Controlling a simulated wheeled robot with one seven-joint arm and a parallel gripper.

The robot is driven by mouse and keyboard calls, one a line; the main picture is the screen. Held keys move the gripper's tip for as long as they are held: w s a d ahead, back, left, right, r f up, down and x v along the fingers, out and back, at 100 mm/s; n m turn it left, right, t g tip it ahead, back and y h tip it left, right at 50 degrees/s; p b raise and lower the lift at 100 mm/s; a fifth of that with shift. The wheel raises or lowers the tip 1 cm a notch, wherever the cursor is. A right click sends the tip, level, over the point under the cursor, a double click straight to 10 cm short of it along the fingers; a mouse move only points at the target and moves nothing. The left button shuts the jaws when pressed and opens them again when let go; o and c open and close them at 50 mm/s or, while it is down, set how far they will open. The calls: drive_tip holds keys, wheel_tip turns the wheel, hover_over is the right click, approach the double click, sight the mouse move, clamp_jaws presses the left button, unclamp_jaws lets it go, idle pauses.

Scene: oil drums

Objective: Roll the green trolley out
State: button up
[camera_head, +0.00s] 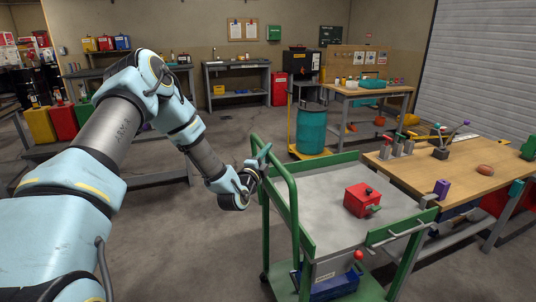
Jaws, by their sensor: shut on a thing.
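The fingers are small here and partly hidden by the wrist. A red box (361,200) sits on the trolley's top, and a blue box (333,284) is on its lower shelf.
A wooden workbench (462,172) with tools stands close on the trolley's right. A teal drum (311,128) on a yellow hand truck stands behind it. Shelving with yellow and red containers (62,122) is at left. Bare concrete floor (185,235) lies left of the trolley.

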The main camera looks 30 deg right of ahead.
clamp_jaws()
drive_tip(key=shift+f, duration=0.1)
idle(0.8)
